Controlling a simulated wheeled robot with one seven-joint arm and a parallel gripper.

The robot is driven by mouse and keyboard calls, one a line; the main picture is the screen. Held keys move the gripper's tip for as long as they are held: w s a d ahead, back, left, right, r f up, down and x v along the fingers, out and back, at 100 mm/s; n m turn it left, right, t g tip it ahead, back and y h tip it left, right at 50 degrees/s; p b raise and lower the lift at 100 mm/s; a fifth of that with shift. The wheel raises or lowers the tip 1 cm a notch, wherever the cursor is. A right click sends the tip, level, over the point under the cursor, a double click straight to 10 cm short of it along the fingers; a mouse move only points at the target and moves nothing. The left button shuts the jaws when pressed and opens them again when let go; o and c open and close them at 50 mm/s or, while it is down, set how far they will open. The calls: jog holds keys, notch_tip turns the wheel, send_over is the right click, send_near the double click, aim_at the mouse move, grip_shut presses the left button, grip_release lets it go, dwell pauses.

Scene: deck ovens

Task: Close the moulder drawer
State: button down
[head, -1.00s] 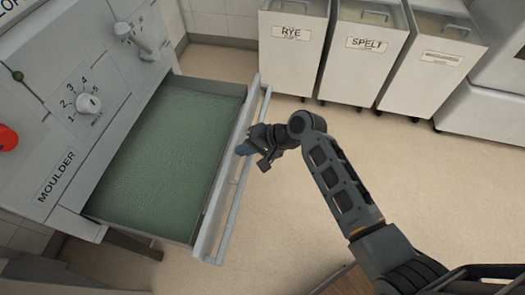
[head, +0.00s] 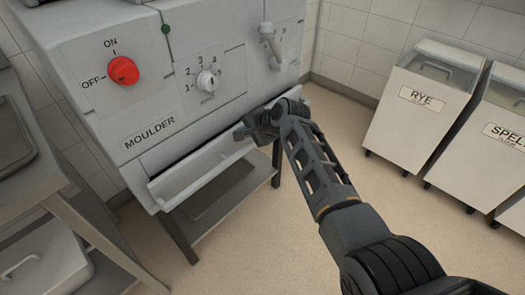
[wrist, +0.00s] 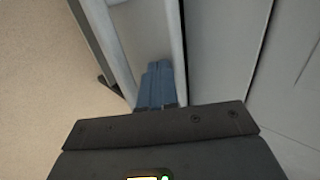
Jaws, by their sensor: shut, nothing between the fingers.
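The moulder drawer (head: 205,172) sits low on the front of the grey moulder (head: 150,80). Its white front with a long bar handle is close against the machine body, and no green interior shows. I cannot tell whether a thin gap is left. My gripper (head: 243,132) is at the right part of the drawer front, with the arm reaching in from the lower right. In the wrist view, the blue fingers (wrist: 158,84) are together and empty, against or very near the pale drawer front (wrist: 140,35), beside the handle bar (wrist: 100,45).
A shelf table (head: 75,215) with a lidded white container (head: 40,265) stands at the left. The RYE bin (head: 415,115) and SPELT bin (head: 505,150) stand at the right. The floor between the moulder and the bins is clear.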

jog(key=shift+w+a+r+b, duration=0.15)
jog(key=shift+w+a+b, duration=0.35)
jog(key=shift+w+a, duration=0.35)
jog(key=shift+r, duration=0.1)
